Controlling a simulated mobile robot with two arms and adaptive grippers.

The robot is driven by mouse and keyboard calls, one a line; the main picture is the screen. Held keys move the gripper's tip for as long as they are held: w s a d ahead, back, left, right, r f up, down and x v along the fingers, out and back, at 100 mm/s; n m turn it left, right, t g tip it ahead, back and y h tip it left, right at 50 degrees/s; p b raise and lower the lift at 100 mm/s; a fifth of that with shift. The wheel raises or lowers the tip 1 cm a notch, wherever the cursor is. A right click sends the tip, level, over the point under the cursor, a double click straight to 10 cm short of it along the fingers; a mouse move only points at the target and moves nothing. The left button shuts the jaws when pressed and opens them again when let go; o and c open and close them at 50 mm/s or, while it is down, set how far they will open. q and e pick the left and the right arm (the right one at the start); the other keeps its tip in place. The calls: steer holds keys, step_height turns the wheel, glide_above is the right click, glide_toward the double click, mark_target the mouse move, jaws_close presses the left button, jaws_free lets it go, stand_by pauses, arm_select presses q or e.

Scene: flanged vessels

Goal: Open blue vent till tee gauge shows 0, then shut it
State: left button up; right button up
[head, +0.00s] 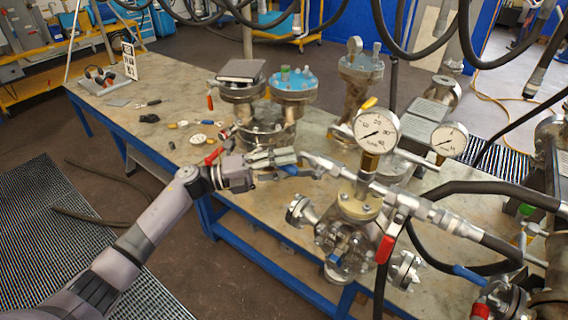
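My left gripper (296,163) reaches in from the left over the workbench, at the left end of a metal pipe. A small blue part (291,172), perhaps the blue vent's handle, shows right at its fingers. The fingers partly cover it, and I cannot tell whether they are closed on it. A large dial gauge (377,128) stands upright on a brass stem above the pipe tee (360,205). Its needle points to the lower left; the exact reading is too small to tell. A second gauge (449,139) stands to its right. My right gripper is not in view.
A red lever (385,250) hangs below the pipe, and a blue lever (470,272) sits at lower right. Flanged vessels (292,85) stand behind my gripper. Black hoses hang across the top and right.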

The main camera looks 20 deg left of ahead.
arm_select(q)
jaws_close()
stand_by(0.7)
